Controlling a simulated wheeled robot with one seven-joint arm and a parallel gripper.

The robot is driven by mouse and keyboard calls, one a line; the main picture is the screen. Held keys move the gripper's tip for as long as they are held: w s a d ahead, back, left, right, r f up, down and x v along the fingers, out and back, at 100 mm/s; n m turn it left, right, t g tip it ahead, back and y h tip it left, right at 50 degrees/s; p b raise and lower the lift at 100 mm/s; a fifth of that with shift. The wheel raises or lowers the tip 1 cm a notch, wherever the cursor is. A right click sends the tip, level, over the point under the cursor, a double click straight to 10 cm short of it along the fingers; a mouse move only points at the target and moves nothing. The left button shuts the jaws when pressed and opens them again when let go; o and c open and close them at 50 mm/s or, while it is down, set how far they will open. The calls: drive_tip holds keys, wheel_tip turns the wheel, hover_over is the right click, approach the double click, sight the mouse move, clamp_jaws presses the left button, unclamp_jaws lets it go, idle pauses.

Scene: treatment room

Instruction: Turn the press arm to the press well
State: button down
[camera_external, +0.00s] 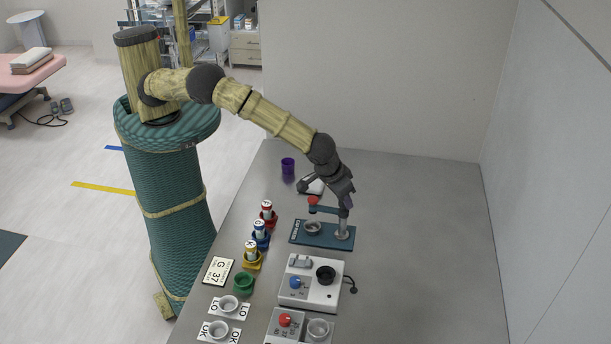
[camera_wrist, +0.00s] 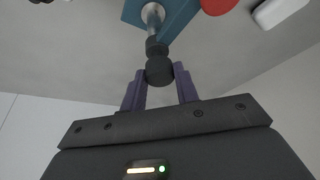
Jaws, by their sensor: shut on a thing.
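The press stands on a teal base plate (camera_external: 322,240) on the grey table, with a round grey press well (camera_external: 312,227) at its left and a metal post (camera_external: 342,233) at its right. The teal press arm (camera_external: 326,210) reaches left from the post and bears a red head (camera_external: 312,200), which appears above the well; exact alignment cannot be told. My gripper (camera_external: 347,204) is at the post end. In the wrist view, my gripper (camera_wrist: 160,82) has its purple fingers around the dark handle knob (camera_wrist: 159,70). The red head also shows there (camera_wrist: 215,5).
Red, blue and yellow holders with vials (camera_external: 261,235) stand left of the press. A white device with a blue knob (camera_external: 311,284) stands in front. A purple cup (camera_external: 288,165) and a white item (camera_external: 316,187) are behind. The table's right side is clear.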

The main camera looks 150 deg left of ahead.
drive_tip(key=shift+n, duration=0.4)
drive_tip(key=c, duration=1.1)
unclamp_jaws()
drive_tip(key=shift+o, duration=0.2)
drive_tip(key=b+v, duration=0.3)
drive_tip(key=v, duration=1.4)
drive_tip(key=shift+w+r, duration=0.25)
drive_tip(key=shift+w, duration=0.1)
